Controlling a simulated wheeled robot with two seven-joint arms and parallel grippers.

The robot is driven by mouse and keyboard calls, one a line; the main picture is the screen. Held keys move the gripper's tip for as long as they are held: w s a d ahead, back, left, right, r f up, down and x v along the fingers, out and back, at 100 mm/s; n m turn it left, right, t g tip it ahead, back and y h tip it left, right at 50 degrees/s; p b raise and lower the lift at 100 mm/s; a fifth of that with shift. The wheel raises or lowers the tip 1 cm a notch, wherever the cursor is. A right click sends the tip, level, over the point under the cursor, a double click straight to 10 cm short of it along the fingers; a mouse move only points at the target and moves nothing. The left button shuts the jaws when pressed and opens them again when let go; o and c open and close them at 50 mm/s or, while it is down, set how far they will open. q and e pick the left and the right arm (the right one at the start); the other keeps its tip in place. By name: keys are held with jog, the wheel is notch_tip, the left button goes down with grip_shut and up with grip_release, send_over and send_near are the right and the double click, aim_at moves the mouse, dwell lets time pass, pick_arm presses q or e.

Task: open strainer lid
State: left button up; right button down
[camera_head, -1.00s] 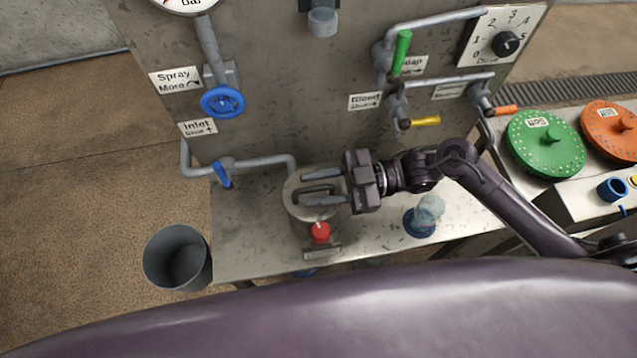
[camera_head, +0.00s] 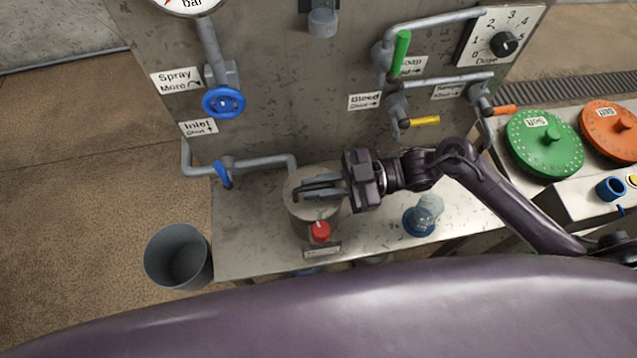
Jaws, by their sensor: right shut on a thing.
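My left gripper is not in view.
The inlet pipe (camera_head: 262,162) with its blue lever (camera_head: 222,174) runs just behind the lid. A blue-based clear bottle or cup (camera_head: 422,217) stands right of it. A grey bucket (camera_head: 177,256) is on the floor at left. Green and yellow valve levers are on the panel above.

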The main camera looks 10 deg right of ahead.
jog(key=shift+w+r+m+p, duration=0.4)
jog(key=shift+r+m+p, duration=0.15)
jog(key=shift+r+p, duration=0.1)
jog(key=shift+w+r+m+p, duration=0.35)
jog(key=shift+r+m+p, duration=0.15)
jog(key=shift+m+p, duration=0.1)
jog(key=shift+w+r+m+p, duration=0.4)
jog(key=shift+m+p, duration=0.15)
jog(key=shift+m, duration=0.1)
jog(key=shift+w+r+m, duration=0.1)
jog(key=shift+w+m, duration=0.3)
jog(key=shift+m, duration=0.2)
jog(key=shift+w+r, duration=0.15)
jog(key=shift+w, duration=0.3)
jog(key=c, duration=1.5)
grip_release()
jog(key=shift+w, duration=0.1)
